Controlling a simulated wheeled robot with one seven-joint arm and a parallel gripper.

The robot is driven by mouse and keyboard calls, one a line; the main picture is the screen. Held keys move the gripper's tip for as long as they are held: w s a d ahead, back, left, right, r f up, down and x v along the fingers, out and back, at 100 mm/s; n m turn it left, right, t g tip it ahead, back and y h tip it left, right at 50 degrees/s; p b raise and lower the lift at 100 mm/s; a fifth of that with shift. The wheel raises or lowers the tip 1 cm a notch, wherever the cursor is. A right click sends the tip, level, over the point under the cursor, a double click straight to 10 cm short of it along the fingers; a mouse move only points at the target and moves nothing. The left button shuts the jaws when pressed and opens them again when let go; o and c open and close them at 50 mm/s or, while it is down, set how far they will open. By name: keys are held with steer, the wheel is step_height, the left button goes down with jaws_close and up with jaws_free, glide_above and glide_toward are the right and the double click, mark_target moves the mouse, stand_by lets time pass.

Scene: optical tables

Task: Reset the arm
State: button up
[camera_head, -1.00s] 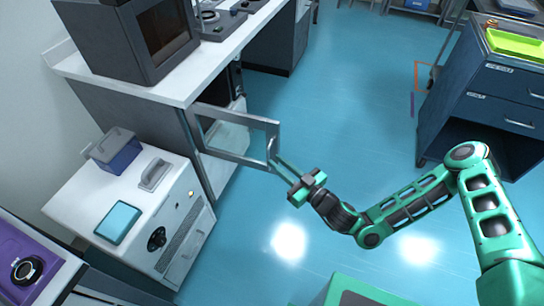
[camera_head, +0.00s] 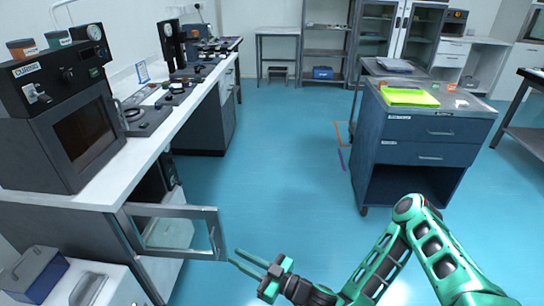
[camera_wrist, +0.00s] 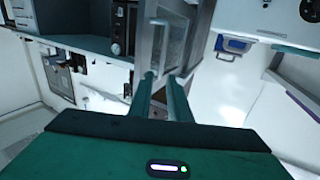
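My arm is green and black and reaches from the lower right in the head view. My gripper (camera_head: 236,257) is at its end, with two thin green fingers spread apart and nothing between them. The fingertips are just right of the free edge of an open cabinet door (camera_head: 180,211), which has a grey frame and a glass pane. In the wrist view the two fingers (camera_wrist: 160,80) point toward the door's edge (camera_wrist: 176,40), with a gap between them. I cannot tell exactly how far the tips are from the door.
A long white-topped bench (camera_head: 150,150) with a dark oven (camera_head: 75,140) stands on the left. A blue drawer cart (camera_head: 420,150) with a green tray (camera_head: 409,97) stands on the right. The blue floor (camera_head: 280,170) between them is clear. A white unit (camera_head: 118,290) is at lower left.

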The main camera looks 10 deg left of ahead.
steer(key=d+r+m+g+h, duration=0.1)
steer(key=d+r+g+h, duration=0.25)
steer(key=d, duration=0.95)
steer(key=s+d+r+m+g+h, duration=0.1)
steer(key=d+r+g+h, duration=0.3)
steer(key=d, duration=0.8)
steer(key=d+r+m+g+h, duration=0.1)
steer(key=d+r+h, duration=0.3)
steer(key=d, duration=0.9)
steer(key=s+d+r+m+t+h, duration=0.1)
steer(key=s+d+r+m+h, duration=0.1)
steer(key=s+d+r+m, duration=0.3)
steer(key=s+d+r+m+h, duration=0.1)
steer(key=d+r+m+h, duration=0.15)
steer(key=d, duration=0.45)
steer(key=s+d+r+m, duration=0.6)
steer(key=s+r+m, duration=0.2)
steer(key=s, duration=0.3)
steer(key=shift+s+r+m, duration=0.25)
steer(key=shift+r+m, duration=0.1)
steer(key=shift+m, duration=0.3)
